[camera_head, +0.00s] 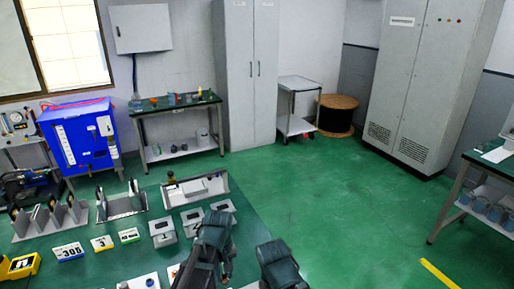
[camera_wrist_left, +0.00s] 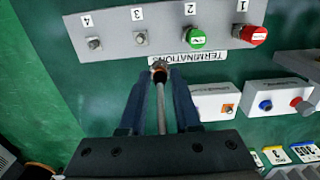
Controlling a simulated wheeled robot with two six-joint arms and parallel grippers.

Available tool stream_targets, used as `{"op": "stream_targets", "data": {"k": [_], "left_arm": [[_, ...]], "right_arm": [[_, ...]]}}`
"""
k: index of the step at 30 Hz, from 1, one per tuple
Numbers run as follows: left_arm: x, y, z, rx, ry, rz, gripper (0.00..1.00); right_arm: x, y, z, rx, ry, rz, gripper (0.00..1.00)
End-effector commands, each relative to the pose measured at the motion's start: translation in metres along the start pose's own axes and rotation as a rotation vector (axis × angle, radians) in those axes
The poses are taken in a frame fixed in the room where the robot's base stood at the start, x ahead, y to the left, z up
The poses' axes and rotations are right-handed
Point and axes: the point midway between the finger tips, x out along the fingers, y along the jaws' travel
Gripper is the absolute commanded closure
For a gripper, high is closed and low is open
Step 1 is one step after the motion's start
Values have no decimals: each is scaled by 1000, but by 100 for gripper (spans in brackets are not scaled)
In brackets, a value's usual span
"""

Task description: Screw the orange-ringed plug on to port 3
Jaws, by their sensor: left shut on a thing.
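My left gripper (camera_wrist_left: 158,76) is shut on the orange-ringed plug (camera_wrist_left: 159,74), with a grey shaft or cable running back between the fingers. The plug's tip points at a grey strip (camera_wrist_left: 115,33) marked TERMINATIONS, whose numbers appear upside down. Port 3 (camera_wrist_left: 140,38) is a bare metal connector, slightly left of and beyond the plug tip. The plug appears apart from it. Port 4 (camera_wrist_left: 94,43) is also bare. Port 2 (camera_wrist_left: 194,37) has a green cap and port 1 (camera_wrist_left: 251,34) a red one. My left arm hides its fingers in the head view.
Boxes with coloured connectors (camera_wrist_left: 281,98) stand beside the gripper. Number tags (camera_head: 69,252), small grey boxes (camera_head: 162,231) and trays (camera_head: 121,204) cover the green bench. A blue machine (camera_head: 80,140) stands behind.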

Motion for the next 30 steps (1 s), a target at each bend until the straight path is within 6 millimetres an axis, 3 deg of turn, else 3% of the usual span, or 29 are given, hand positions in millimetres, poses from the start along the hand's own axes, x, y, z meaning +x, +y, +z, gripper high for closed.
{"op": "stream_targets", "data": {"k": [16, 30], "left_arm": [[1, 8, 7, 0, 0, 0, 100], [4, 32, 29, 1, 0, 0, 100]], "right_arm": [[1, 0, 0, 0, 0, 0, 38], [4, 0, 0, 0, 0, 0, 38]]}}
